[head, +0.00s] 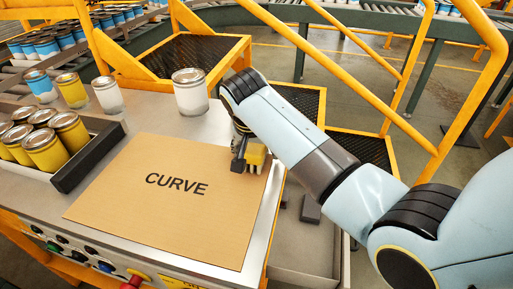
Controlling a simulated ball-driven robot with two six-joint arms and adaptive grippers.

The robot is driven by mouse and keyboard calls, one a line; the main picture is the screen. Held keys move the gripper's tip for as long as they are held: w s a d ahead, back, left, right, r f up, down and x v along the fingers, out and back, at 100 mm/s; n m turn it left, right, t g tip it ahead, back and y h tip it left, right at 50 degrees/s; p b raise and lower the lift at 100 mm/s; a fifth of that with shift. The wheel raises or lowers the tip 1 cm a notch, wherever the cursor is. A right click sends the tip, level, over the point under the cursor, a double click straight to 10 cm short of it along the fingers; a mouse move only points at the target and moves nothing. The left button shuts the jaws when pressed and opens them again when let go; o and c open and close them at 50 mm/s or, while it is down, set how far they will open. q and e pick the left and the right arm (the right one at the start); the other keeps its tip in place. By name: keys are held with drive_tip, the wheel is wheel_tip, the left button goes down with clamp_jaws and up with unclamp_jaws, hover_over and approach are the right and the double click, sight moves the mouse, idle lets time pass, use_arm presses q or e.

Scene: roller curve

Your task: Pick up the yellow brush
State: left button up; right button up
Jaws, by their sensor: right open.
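A yellow block-like thing, seemingly the yellow brush (257,157), is at the right edge of the brown board marked CURVE (165,232). My right arm reaches in from the right, and its wrist hides part of this spot. My right gripper (245,160) points down at the brush, with a dark finger beside its left side. The gripper is open. Whether the fingers touch the brush cannot be told. My left gripper is not in view.
A black-walled tray (85,158) with several yellow cans stands at the left. A white can (190,93) stands behind the board, and a few more cans stand at the back left. Yellow railings (350,38) and dark steps are behind my right arm.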

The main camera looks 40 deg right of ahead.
drive_tip(key=shift+f, duration=0.1)
drive_tip(key=c, duration=1.3)
drive_tip(key=shift+c, duration=0.2)
